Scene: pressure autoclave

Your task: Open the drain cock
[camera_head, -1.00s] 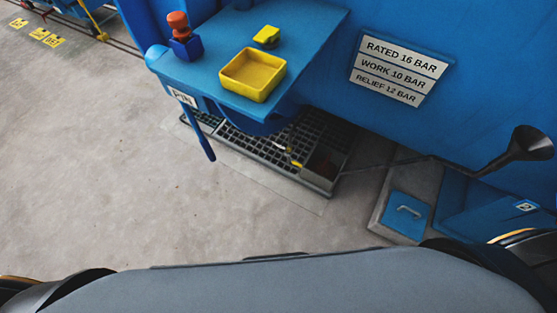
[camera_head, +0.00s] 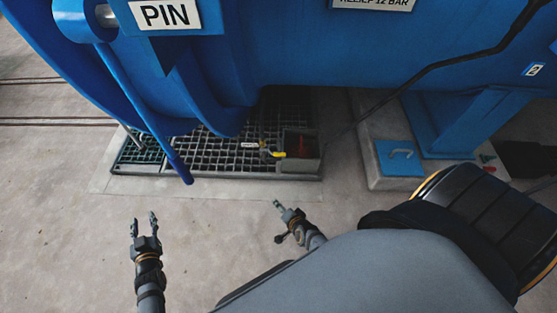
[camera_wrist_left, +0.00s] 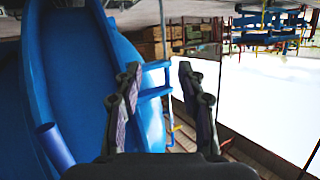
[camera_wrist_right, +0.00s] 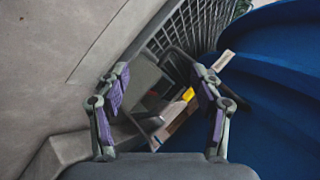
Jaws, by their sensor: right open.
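The drain cock shows as a small yellow lever (camera_head: 278,154) under the blue vessel, beside a dark box over the floor grating. It also shows in the right wrist view (camera_wrist_right: 188,94), between the open fingers and farther off. My right gripper (camera_head: 278,205) is in front of the grating, short of the lever and not touching it. In its own wrist view its fingers (camera_wrist_right: 160,85) are apart and empty. My left gripper (camera_head: 144,220) is open and empty over the floor at the left. In the left wrist view its fingers (camera_wrist_left: 155,85) are spread.
The blue vessel (camera_head: 330,55) overhangs the grating (camera_head: 210,155). A blue rod (camera_head: 150,120) hangs down left of the lever. Floor in front of the grating is clear.

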